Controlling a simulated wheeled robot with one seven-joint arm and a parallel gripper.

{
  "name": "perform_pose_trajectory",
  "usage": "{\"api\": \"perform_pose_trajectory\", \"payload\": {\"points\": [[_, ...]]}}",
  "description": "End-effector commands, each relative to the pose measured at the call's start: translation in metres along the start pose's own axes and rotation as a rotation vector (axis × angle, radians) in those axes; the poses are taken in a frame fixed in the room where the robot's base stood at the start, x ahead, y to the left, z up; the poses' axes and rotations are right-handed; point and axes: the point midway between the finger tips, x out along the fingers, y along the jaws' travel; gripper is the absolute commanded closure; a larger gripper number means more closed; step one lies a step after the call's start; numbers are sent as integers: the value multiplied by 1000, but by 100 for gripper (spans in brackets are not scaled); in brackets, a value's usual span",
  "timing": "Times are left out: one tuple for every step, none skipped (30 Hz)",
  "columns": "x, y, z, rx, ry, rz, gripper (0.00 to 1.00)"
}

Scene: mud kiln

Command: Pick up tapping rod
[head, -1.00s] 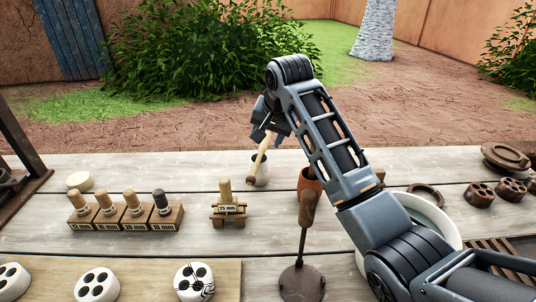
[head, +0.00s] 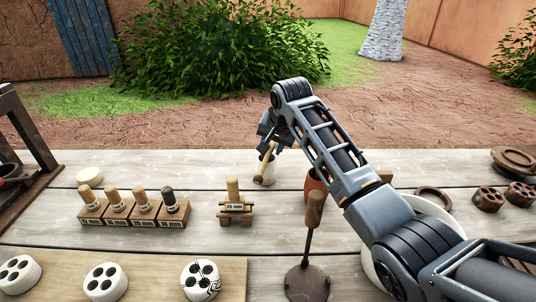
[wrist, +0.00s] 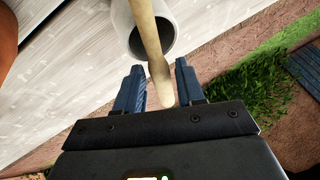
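The tapping rod (head: 263,167) is a pale wooden stick leaning tilted in a small whitish cup (head: 271,174) towards the back of the table. In the wrist view the rod (wrist: 148,32) sticks out of the grey cup mouth (wrist: 121,22), its rounded end reaching between my fingers. My gripper (head: 271,140) is at the rod's upper end above the cup. In the wrist view my gripper (wrist: 160,84) is open, with one blue finger on each side of the rod end and gaps visible on both sides. The rod's lower end is hidden inside the cup.
In front are a rod on a stand (head: 307,284), a 25 mm block (head: 236,216) and a rack of plugs (head: 130,212). A white basin (head: 447,217) lies under my arm. Pierced white discs (head: 106,281) lie front left.

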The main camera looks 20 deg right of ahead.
Motion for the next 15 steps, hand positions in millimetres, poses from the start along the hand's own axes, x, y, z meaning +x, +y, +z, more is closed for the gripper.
{"api": "perform_pose_trajectory", "payload": {"points": [[0,0,0,0,0,0,67],[0,0,0,0,0,0,70],[0,0,0,0,0,0,74],[0,0,0,0,0,0,77],[0,0,0,0,0,0,79],[0,0,0,0,0,0,83],[0,0,0,0,0,0,86],[0,0,0,0,0,0,89],[0,0,0,0,0,0,93],[0,0,0,0,0,0,96],[0,0,0,0,0,0,99],[0,0,0,0,0,0,100],[0,0,0,0,0,0,100],[0,0,0,0,0,0,100],[0,0,0,0,0,0,100]]}}
